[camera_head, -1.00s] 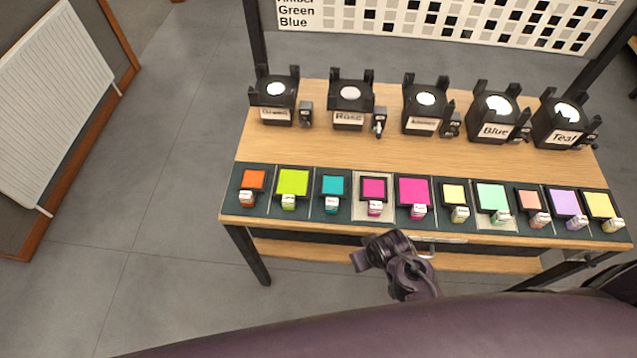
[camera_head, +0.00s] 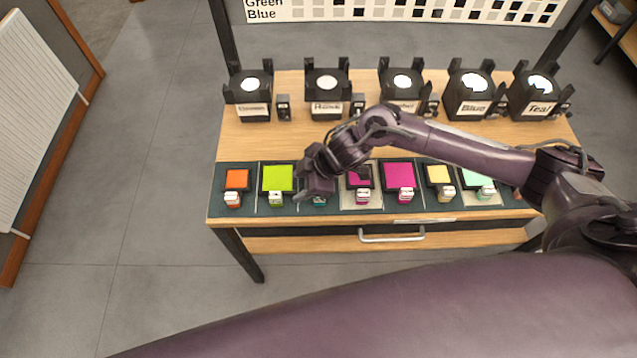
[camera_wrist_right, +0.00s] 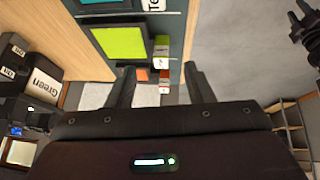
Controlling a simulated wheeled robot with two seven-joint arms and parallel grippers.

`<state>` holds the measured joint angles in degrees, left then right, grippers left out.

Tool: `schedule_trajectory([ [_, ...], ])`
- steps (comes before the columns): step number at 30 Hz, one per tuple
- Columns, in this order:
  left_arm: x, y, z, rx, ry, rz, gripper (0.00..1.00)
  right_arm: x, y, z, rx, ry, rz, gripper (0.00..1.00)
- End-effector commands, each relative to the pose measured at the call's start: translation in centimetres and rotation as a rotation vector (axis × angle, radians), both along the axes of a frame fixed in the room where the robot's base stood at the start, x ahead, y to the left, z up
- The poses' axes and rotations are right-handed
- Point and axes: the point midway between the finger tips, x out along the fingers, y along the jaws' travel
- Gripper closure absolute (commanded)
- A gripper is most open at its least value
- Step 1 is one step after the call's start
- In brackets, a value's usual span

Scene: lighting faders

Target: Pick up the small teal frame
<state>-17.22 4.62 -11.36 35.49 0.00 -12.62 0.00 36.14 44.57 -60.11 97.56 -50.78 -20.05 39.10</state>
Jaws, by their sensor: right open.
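The small teal frame (camera_head: 320,201) sits in the row on the bench, between the lime and magenta frames. My right gripper hides most of it in the head view; only its tabbed front edge shows. In the right wrist view a teal strip (camera_wrist_right: 104,2) shows at the top edge, with a white labelled tab (camera_wrist_right: 153,4) beside it. My right gripper (camera_head: 317,188) is over the teal frame's place, pointing down. It is open and empty, its fingers (camera_wrist_right: 160,67) apart, with the lime frame between and beyond them in the wrist view. My left gripper is not in view.
The lime frame (camera_head: 278,179) and orange frame (camera_head: 236,180) lie to the left. Black labelled lamp holders (camera_head: 327,90) stand behind. A drawer handle (camera_head: 391,239) is in front.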

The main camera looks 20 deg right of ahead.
Motion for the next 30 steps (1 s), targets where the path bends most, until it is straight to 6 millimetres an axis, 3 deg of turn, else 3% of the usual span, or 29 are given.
schedule_trajectory([
  [1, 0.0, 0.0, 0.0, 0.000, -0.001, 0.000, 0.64, 0.4, -2.3, 0.1, -0.037, 0.029, 0.003, 0.53],
  [3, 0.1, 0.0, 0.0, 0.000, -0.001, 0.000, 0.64, 0.1, -4.7, 0.0, -0.070, 0.079, 0.002, 0.53],
  [8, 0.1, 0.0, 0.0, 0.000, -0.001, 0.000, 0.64, -0.3, -7.4, 0.0, -0.106, 0.144, -0.012, 0.53],
  [19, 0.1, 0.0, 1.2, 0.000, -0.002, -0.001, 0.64, -0.5, -5.9, -3.3, -0.109, 0.154, -0.012, 0.53],
  [25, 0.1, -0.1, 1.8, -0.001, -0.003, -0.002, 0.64, -0.5, -4.5, -6.1, -0.108, 0.152, -0.012, 0.53],
  [30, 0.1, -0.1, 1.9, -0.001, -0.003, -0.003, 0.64, -0.3, -4.3, -7.0, -0.109, 0.149, -0.012, 0.53],
])
